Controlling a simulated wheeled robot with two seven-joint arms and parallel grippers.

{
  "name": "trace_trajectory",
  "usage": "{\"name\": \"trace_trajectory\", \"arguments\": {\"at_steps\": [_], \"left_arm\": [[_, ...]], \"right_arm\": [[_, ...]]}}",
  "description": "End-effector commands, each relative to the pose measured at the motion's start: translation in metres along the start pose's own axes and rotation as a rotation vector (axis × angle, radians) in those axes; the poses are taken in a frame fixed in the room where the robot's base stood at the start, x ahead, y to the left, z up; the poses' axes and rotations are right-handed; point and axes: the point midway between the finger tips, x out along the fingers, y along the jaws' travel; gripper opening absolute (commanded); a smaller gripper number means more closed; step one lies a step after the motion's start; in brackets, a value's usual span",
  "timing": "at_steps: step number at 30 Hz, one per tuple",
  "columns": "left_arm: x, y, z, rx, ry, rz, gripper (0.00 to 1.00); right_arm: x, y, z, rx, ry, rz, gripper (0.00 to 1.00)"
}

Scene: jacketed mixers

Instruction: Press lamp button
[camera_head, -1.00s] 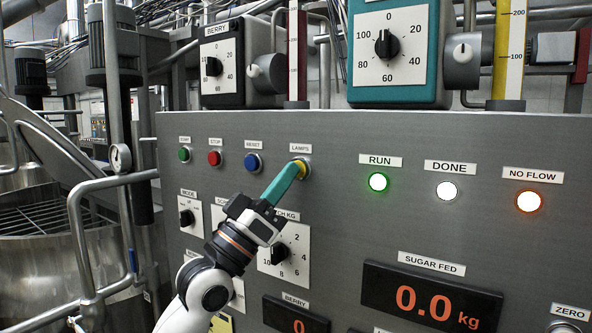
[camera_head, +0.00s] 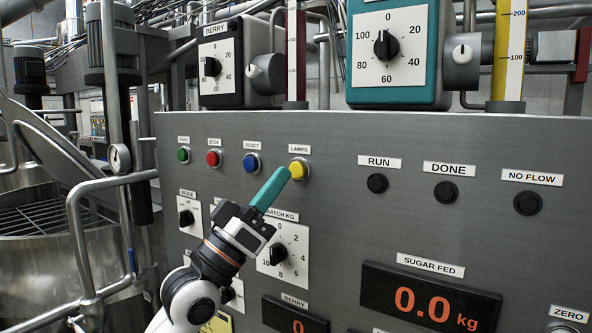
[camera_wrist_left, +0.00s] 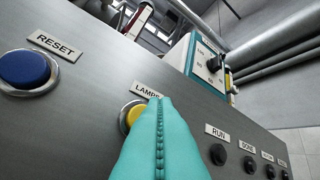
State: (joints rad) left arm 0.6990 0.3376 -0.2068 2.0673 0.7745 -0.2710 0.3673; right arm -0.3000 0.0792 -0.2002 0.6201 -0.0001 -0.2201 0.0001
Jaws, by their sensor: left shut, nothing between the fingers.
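The yellow lamps button (camera_head: 298,169) sits in a metal ring under the LAMPS label on the grey panel. It also shows in the left wrist view (camera_wrist_left: 134,113), partly hidden behind my fingers. My left gripper (camera_head: 284,174) is shut and empty, its teal fingertips just below and left of the button in the head view. In the left wrist view the shut fingers (camera_wrist_left: 160,105) overlap the button's right side; I cannot tell whether they touch it. The RUN lamp (camera_head: 377,183), DONE lamp (camera_head: 446,192) and NO FLOW lamp (camera_head: 528,202) are dark. My right gripper is not in view.
The blue reset button (camera_head: 252,163), red stop button (camera_head: 214,158) and green button (camera_head: 183,154) are left of the yellow one. A batch dial (camera_head: 279,252) lies below my gripper. The SUGAR FED display (camera_head: 430,302) reads 0.0 kg. Pipes and railing stand at left.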

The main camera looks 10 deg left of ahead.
Motion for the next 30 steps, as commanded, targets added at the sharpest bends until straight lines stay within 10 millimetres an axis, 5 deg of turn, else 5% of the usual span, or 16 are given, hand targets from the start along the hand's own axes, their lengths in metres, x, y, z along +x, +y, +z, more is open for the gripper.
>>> {"name": "trace_trajectory", "arguments": {"at_steps": [12, 30], "left_arm": [[-0.026, -0.02, 0.02, 0.001, 0.0, 0.0, 0.0], [-0.028, -0.021, 0.021, 0.001, 0.0, 0.0, 0.0]], "right_arm": [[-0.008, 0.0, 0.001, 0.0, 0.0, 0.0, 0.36], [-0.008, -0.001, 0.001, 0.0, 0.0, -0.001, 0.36]]}}
